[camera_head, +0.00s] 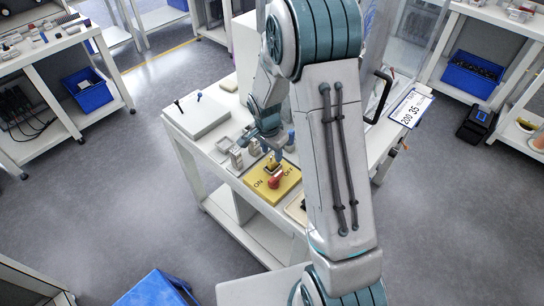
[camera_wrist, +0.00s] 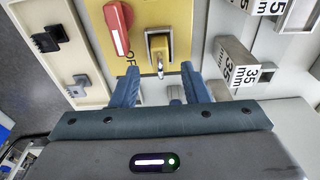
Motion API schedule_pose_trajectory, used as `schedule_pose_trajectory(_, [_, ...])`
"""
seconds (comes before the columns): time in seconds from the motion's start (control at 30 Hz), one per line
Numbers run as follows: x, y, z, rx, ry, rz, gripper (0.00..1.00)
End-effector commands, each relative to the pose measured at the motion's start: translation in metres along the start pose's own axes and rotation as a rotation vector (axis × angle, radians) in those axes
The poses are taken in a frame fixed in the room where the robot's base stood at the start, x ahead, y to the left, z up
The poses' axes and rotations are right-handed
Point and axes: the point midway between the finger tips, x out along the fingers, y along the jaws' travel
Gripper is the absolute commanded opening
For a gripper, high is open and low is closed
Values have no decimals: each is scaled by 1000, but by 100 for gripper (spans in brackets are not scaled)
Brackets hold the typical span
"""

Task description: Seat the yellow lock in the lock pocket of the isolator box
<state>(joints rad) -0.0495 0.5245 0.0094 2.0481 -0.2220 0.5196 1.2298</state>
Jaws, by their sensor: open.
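The yellow isolator box (camera_head: 262,190) lies on the white workbench, marked ON and OFF, with a red handle (camera_head: 274,181). It also shows in the wrist view (camera_wrist: 186,68). The yellow lock (camera_wrist: 158,47) appears to sit within a grey-framed pocket on the box, beside the red handle. Its metal shackle (camera_wrist: 160,70) points toward my gripper. My gripper (camera_wrist: 160,80) is open, with one finger on each side of the shackle end and the lock body just beyond the fingertips. In the head view my gripper (camera_head: 272,150) is over the box's back part. How deep the lock sits cannot be told.
Metal blocks marked 35 mm (camera_wrist: 238,70) stand to the right of the box in the wrist view. A pale panel with dark fittings (camera_wrist: 62,50) lies to the left. A white case (camera_head: 198,116) is at the bench's far left. My arm hides the bench's right part.

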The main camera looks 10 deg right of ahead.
Motion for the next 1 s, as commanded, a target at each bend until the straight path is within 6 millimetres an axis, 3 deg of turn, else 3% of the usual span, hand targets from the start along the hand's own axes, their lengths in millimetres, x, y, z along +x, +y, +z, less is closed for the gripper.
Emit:
schedule_pose_trajectory(0.3, [-59,-1,0,-1,2,-4,41])
schedule_pose_trajectory(0.67, [-95,5,1,-27,3,-10,41])
schedule_pose_trajectory(1.0, [-162,60,20,-304,33,-84,41])
